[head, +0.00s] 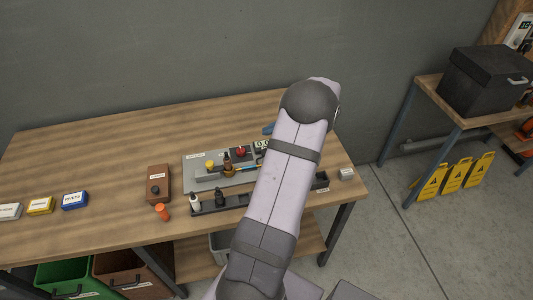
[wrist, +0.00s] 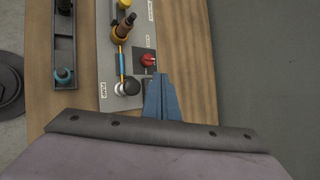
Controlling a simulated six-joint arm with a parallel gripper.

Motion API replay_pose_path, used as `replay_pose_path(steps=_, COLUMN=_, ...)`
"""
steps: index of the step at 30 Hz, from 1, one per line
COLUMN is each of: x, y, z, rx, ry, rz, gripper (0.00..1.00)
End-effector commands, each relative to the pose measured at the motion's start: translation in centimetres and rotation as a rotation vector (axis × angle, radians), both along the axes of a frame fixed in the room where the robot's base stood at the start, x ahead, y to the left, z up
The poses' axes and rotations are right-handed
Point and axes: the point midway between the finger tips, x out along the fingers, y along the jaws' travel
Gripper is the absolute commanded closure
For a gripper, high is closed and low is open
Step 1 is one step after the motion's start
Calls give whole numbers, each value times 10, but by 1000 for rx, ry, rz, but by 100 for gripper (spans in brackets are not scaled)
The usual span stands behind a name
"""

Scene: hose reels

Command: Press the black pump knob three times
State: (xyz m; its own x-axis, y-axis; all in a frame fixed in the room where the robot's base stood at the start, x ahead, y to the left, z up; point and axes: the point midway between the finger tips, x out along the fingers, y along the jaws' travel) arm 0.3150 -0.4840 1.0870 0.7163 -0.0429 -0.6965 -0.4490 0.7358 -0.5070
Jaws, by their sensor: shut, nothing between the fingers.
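The black pump knob (wrist: 130,87) shows in the wrist view as a dark round cap beside a white round part, next to a label reading PUMP, on the grey panel (wrist: 107,60). In the head view my arm hides the knob. My gripper (wrist: 160,80) has its blue fingers shut and empty. The fingertips appear just right of the knob in the wrist view, over the panel's edge; I cannot tell their height above it. In the head view a bit of blue finger (head: 268,129) shows left of my arm, near the back of the panel.
On the panel are a red knob (wrist: 148,60), a brass-coloured fitting (wrist: 121,29) and a yellow knob (wrist: 124,4). A dark tray (wrist: 65,40) with small bottles lies alongside. A brown box (head: 158,184) and an orange item (head: 162,211) stand left. The table's left rear is clear.

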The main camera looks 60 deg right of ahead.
Motion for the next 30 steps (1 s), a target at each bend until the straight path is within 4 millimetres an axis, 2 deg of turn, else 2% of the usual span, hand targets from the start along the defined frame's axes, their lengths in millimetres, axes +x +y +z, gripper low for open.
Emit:
replay_pose_path(steps=1, x=0, y=0, z=-10, rx=1, ry=1, rz=0, gripper=100)
replay_pose_path(steps=3, x=0, y=0, z=-18, rx=1, ry=1, rz=0, gripper=100)
replay_pose_path(steps=15, x=0, y=0, z=-61, rx=1, ry=1, rz=1, gripper=100)
replay_pose_path(steps=30, x=0, y=0, z=-66, rx=-1, ry=0, rz=1, gripper=100)
